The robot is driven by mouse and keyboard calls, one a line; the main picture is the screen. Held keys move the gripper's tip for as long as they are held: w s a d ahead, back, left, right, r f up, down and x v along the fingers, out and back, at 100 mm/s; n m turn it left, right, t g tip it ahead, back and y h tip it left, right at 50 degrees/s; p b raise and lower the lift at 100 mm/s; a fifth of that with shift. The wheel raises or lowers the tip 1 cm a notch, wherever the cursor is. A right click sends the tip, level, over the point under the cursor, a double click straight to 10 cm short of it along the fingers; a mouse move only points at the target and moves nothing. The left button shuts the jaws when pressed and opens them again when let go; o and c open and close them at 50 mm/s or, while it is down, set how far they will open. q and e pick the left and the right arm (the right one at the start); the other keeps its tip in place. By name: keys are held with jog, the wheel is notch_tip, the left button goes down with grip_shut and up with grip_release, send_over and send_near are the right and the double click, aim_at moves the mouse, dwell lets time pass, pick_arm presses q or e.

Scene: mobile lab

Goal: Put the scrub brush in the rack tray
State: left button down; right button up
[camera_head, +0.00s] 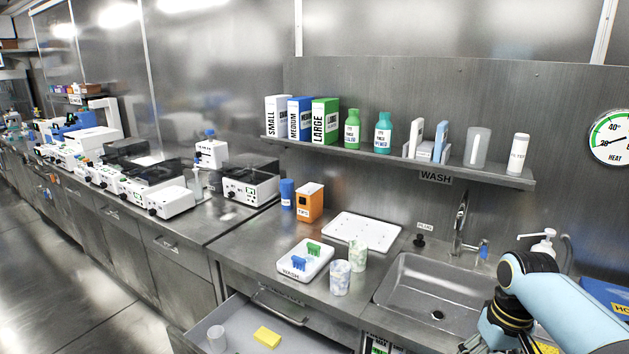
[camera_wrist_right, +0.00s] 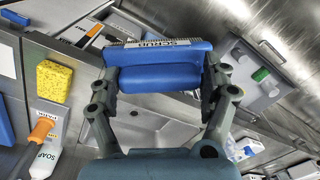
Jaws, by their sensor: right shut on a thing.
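The scrub brush (camera_wrist_right: 158,72) is a blue block with a SCRUB label and a strip of bristles along its edge, seen in the right wrist view. My right gripper (camera_wrist_right: 160,82) is shut on it, one finger at each end. In the head view, my right arm comes in at the lower right, and the brush cannot be made out there. The rack tray (camera_head: 318,267) is a white tray on the counter left of the sink, holding a green rack (camera_head: 313,249) and a blue rack (camera_head: 298,265). My left gripper is in neither view.
Two patterned cups (camera_head: 340,278) stand right of the rack tray. A flat white board (camera_head: 372,233) lies behind. An open drawer (camera_head: 235,335) below holds a yellow sponge (camera_head: 267,337) and a white cup. The sink (camera_head: 425,290) lies between cups and my right arm; a shelf (camera_head: 400,157) hangs above.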

jog(key=shift+f+b, duration=0.35)
jog(key=shift+f, duration=0.3)
jog(key=f+b, duration=0.1)
jog(key=w+f+b, duration=0.1)
jog(key=f, duration=0.1)
jog(key=shift+f+b, duration=0.15)
jog(key=shift+b, duration=0.2)
pick_arm(q)
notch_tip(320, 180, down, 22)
jog(key=b, duration=1.7)
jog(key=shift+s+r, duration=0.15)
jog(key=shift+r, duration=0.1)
pick_arm(e)
notch_tip(320, 180, down, 18)
jog(key=shift+s, duration=0.45)
